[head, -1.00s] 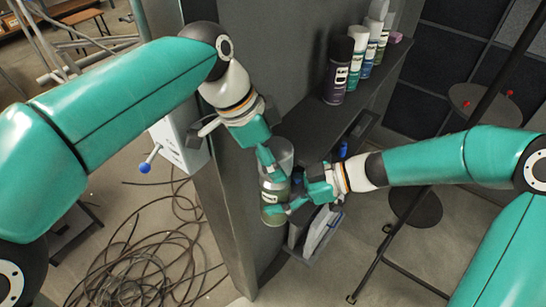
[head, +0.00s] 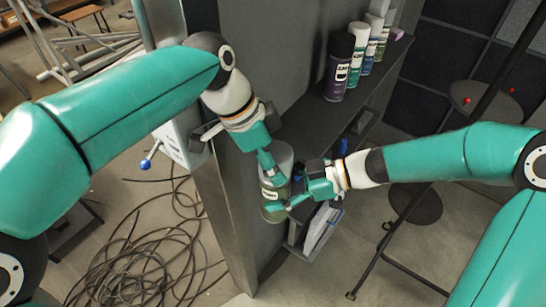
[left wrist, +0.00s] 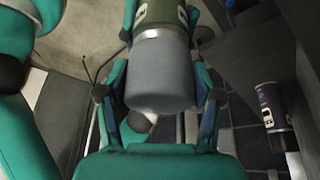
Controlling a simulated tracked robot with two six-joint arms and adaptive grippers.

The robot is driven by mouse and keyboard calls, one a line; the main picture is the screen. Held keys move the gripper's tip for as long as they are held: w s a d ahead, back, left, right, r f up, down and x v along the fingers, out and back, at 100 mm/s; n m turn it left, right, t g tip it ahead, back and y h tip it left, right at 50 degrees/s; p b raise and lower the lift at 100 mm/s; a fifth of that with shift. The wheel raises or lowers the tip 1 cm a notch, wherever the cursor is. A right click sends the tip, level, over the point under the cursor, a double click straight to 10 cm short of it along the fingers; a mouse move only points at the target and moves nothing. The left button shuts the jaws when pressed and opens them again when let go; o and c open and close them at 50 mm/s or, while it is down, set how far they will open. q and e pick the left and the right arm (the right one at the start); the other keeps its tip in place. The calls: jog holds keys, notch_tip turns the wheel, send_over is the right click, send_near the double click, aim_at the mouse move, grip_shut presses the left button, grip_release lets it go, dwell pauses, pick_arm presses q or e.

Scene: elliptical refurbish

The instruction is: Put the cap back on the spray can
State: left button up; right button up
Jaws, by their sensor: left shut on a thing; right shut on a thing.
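The spray can (head: 272,211) has a green body with a pale label and is held upright or nearly so in front of the dark shelf unit. Its grey cap (left wrist: 162,72) is at the can's top, in line with it. In the left wrist view a thin silver ring shows between the cap and the green body (left wrist: 160,13); I cannot tell whether the cap is fully seated. My left gripper (head: 270,170) is shut on the cap, a finger on each side. My right gripper (head: 288,202) is shut on the can's body from the right, below the left one.
Several spray cans stand on the shelf top (head: 375,88), the nearest a dark purple one (head: 338,70). A grey upright panel (head: 230,225) is close left of the held can. Coiled cables (head: 140,265) lie on the floor. A small round table (head: 480,100) stands at right.

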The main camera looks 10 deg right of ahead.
pick_arm(q)
jog(key=shift+f, duration=0.6)
jog(key=o, duration=0.8)
notch_tip(320, 180, up, 10)
jog(key=shift+f, duration=0.1)
dwell(0.6)
